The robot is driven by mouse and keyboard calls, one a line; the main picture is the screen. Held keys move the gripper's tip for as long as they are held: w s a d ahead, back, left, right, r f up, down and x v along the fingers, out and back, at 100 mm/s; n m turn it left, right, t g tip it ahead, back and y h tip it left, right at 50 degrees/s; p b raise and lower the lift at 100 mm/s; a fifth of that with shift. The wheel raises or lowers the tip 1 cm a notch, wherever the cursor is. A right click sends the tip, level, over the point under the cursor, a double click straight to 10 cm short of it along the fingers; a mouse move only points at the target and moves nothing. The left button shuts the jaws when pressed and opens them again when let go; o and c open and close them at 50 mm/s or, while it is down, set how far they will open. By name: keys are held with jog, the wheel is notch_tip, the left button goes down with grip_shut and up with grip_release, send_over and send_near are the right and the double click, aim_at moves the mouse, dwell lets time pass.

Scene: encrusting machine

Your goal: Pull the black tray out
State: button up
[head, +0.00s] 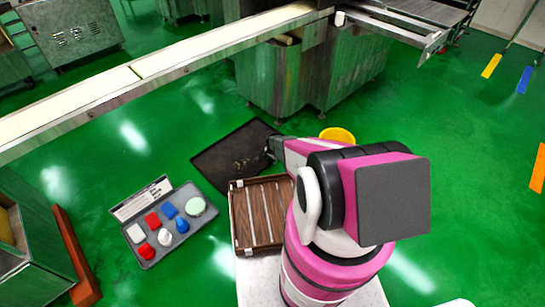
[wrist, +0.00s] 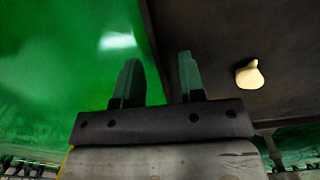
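The black tray (head: 215,158) shows in the head view as a dark flat panel below the conveyor, left of my arm. My gripper (head: 268,149) is at its right side, and my arm comes in from the right. In the wrist view, the tray's dark surface (wrist: 215,35) fills the upper right. My two fingers (wrist: 158,78) are apart there, and the tray's left edge runs between them in the picture. I cannot tell whether they touch the tray. A small cream piece (wrist: 248,75) shows against the dark surface.
A brown wooden tray (head: 242,225) is just below the black tray, beside my arm. A grey case (head: 183,251) with coloured pieces lies to the left. A yellow round container (head: 338,134) is behind my arm. The conveyor (head: 170,62) crosses above. Green floor is open at right.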

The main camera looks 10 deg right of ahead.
jog(key=shift+f, duration=0.65)
grip_shut()
dwell(1.0)
